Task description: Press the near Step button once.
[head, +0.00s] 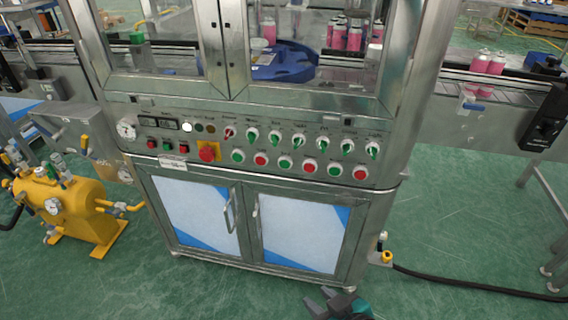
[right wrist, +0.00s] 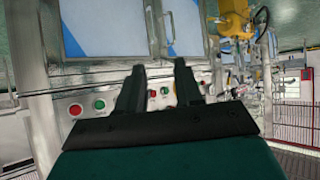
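The steel control panel (head: 275,178) on the machine's front carries a lower row of round green and red buttons. One green button (head: 238,156) and one red button (head: 260,160) are at that row's left end; the labels are too small to read, so I cannot tell which one is Step. My right gripper (head: 322,300) is low at the bottom edge of the head view, below and in front of the panel, apart from it. In the right wrist view its two fingers (right wrist: 158,85) are spread and empty, with panel buttons (right wrist: 99,104) beyond them. My left gripper is out of view.
Green selector knobs (head: 252,134) sit above the buttons, and a red emergency knob (head: 208,151) is on the left. Cabinet doors with handles (head: 229,210) are below. A yellow tank (head: 62,205) stands left. A black hose (head: 470,285) lies on the floor at right.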

